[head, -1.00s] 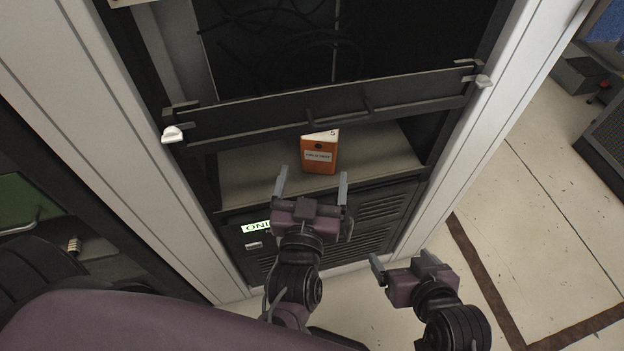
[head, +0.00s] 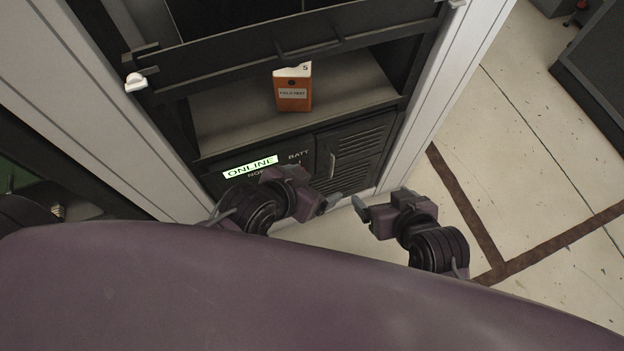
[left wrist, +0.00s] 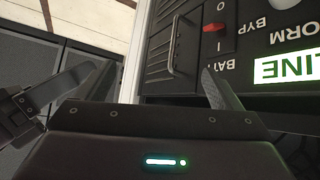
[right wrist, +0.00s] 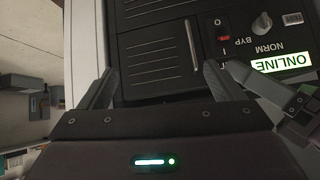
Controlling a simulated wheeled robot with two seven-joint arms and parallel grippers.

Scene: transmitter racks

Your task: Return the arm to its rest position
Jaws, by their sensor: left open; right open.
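My left gripper (head: 322,194) is low in front of the rack, below the shelf, with its jaws turned to the right. In the left wrist view its two fingers (left wrist: 155,92) stand apart with nothing between them. My right gripper (head: 384,206) is to the right of it, in front of the rack's lower right corner. In the right wrist view its fingers (right wrist: 155,92) are also apart and empty. Each wrist view shows part of the other gripper at its edge.
An orange box labelled "FIELD TEST" (head: 293,90) stands on the rack shelf (head: 225,125). Below is a panel with a lit "ONLINE" sign (head: 250,167), a red switch (right wrist: 224,38) and a vent (head: 355,150). A black bar (head: 230,68) crosses above the shelf.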

